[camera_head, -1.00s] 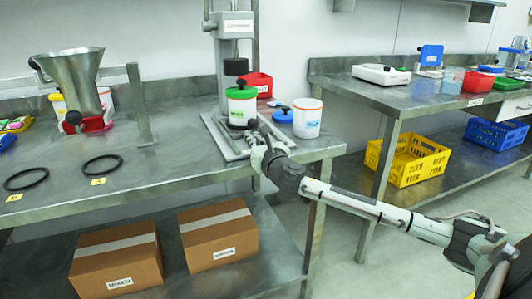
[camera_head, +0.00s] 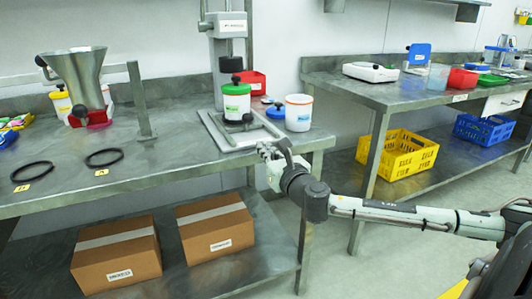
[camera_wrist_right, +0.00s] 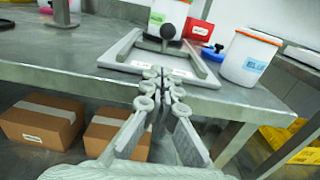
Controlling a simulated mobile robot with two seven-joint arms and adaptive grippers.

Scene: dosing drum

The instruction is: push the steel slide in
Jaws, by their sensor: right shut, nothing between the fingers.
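A white jar (camera_head: 237,105) with a green band and green lid stands just behind the knob, below the press head. My right gripper (camera_head: 268,150) is shut and empty at the table's front edge, in front of the frame and apart from the knob. My left gripper is out of view.
A white jar with an orange rim (camera_head: 299,113) and a blue lid (camera_head: 276,112) stand right of the frame. A steel funnel (camera_head: 77,70) and two black rings stand left. The table's front middle is clear. Boxes lie on the lower shelf.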

